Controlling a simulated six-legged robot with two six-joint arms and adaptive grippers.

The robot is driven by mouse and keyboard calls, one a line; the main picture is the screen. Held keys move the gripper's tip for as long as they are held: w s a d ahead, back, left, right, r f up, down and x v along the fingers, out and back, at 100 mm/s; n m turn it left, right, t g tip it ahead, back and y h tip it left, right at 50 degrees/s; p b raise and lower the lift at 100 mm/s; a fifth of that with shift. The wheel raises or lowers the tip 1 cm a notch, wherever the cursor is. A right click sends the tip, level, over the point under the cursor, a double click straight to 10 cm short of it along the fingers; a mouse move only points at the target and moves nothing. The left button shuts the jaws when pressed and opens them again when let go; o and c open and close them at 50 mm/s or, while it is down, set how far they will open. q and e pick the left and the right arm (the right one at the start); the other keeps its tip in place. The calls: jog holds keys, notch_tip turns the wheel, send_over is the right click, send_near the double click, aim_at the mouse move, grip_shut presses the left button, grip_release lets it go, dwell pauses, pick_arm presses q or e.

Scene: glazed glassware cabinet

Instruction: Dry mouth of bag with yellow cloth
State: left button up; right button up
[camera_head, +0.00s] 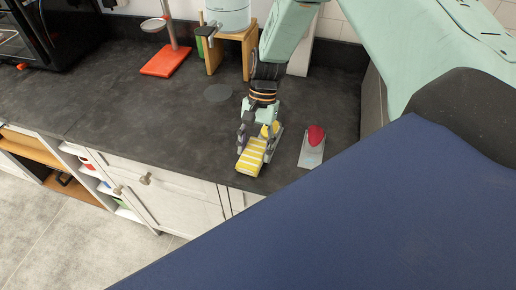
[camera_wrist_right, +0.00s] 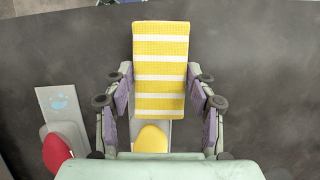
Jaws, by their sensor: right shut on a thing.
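The yellow cloth (camera_head: 251,157), a flat pad with white stripes, is in my right gripper (camera_head: 258,134), near the counter's front edge. In the right wrist view the cloth (camera_wrist_right: 160,70) lies between the fingers, which are shut on its sides. A yellow rounded piece (camera_wrist_right: 151,139) shows just behind the cloth, on a grey strip. I cannot clearly make out a bag or its mouth. My left gripper is not in view.
A red rounded piece (camera_head: 316,135) on a grey plate (camera_head: 310,156) lies to the right; the plate has a light-blue mark (camera_wrist_right: 60,103). A red-based stand (camera_head: 165,61) and wooden stand (camera_head: 212,58) are at the back. The counter (camera_head: 150,110) is clear to the left.

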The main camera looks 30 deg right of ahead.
jog(key=shift+s+d+p, duration=0.15)
jog(key=shift+p, duration=0.15)
jog(key=shift+s+d+p, duration=0.65)
jog(key=shift+s+p, duration=0.15)
jog(key=shift+s, duration=0.1)
jog(key=shift+w+a, duration=0.1)
jog(key=shift+w, duration=0.1)
jog(key=shift+w+b, duration=0.1)
jog(key=shift+b, duration=0.2)
jog(key=shift+w+a+f+b, duration=0.1)
jog(key=shift+w+a+b, duration=0.55)
jog(key=shift+w, duration=0.1)
jog(key=shift+s+d+p, duration=0.1)
jog(key=shift+s+p, duration=0.1)
jog(key=shift+p, duration=0.15)
jog(key=shift+s+d+p, duration=0.6)
jog(key=shift+s+p, duration=0.1)
jog(key=shift+s, duration=0.15)
